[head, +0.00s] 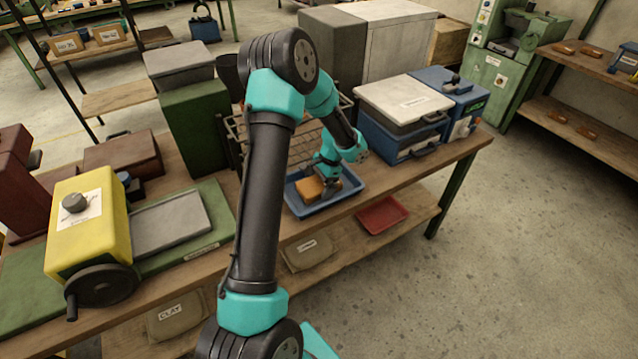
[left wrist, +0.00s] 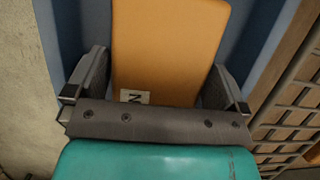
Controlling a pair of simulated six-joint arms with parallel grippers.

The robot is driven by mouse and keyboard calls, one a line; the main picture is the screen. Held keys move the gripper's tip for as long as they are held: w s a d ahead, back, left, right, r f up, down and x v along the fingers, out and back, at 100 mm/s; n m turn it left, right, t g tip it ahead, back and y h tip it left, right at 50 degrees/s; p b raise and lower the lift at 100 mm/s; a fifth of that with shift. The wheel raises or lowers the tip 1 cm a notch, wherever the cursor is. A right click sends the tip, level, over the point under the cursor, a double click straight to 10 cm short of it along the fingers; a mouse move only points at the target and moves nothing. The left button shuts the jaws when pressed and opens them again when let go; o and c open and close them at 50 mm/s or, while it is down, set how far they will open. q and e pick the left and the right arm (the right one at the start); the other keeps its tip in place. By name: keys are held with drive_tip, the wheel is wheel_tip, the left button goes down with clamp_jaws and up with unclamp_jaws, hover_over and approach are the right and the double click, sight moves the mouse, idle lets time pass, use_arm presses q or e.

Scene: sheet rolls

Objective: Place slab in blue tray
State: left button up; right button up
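The orange-tan slab (head: 308,190) is inside the blue tray (head: 322,212), near its left part. In the left wrist view the slab (left wrist: 168,45) fills the middle, with a small white label at its lower left, above the blue tray (left wrist: 255,40). My left gripper (head: 331,182) is down at the tray, over the slab. In the left wrist view its fingers (left wrist: 162,75) lie along both sides of the slab, very close to its edges. I cannot tell whether they press on it, or whether the slab rests on the tray floor. My right gripper is not in view.
A wire rack (head: 300,150) stands just behind the blue tray. Blue and white cases (head: 404,108) stand to its right. A red tray (head: 382,215) lies on the lower shelf in front. A yellow machine (head: 90,228) with a green base stands at the left.

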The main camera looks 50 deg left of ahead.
use_arm(q)
drive_tip(key=v, duration=1.2)
drive_tip(key=shift+w, duration=0.1)
idle(0.5)
